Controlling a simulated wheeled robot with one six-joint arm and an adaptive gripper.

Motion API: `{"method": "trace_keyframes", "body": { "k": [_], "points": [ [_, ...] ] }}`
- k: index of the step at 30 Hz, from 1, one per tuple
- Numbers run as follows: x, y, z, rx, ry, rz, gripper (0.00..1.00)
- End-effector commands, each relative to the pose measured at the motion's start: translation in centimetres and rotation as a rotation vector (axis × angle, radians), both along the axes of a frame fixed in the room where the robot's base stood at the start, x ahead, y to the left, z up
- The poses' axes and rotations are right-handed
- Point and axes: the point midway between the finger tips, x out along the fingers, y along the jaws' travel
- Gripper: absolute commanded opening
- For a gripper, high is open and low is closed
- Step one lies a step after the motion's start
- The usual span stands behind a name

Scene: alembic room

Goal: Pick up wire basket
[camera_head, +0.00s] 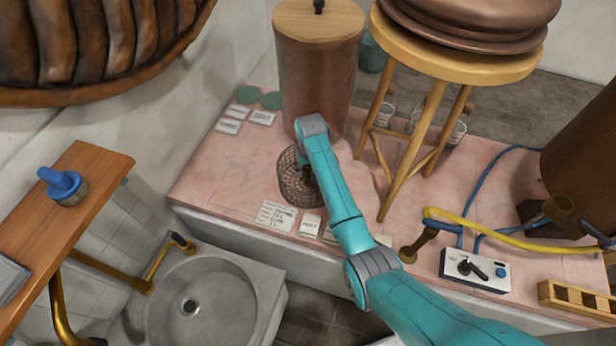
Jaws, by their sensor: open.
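The wire basket (289,184) is a dark, round mesh basket standing on the pink tiled counter (235,180), in front of a tall brown cylinder. My teal arm reaches over the counter from the lower right. My gripper (308,181) is at the basket, pointing down at its right side. The forearm and wrist hide the right part of the basket. The fingers are small and dark against the mesh, and I cannot tell whether they touch it. The gripper is open.
The brown cylinder (315,80) stands close behind the basket. A wooden stool (410,135) bearing a copper vessel (465,15) is to the right. Paper labels (277,216) lie in front. A sink (205,300) is lower left, a switch box (474,270) lower right. Counter left of the basket is clear.

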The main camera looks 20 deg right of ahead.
Motion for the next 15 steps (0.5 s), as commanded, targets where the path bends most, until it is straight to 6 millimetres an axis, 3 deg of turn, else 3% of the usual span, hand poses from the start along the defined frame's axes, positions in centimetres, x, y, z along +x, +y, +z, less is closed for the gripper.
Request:
{"method": "trace_keyframes", "body": {
  "k": [10, 11, 15],
  "points": [
    [0.11, 0.00, -0.91, 0.000, -0.001, 0.000, 0.45],
    [0.11, 0.00, -0.91, 0.000, -0.001, 0.000, 0.40],
    [0.11, 0.00, -0.89, 0.000, -0.001, 0.000, 0.05]
  ]
}}
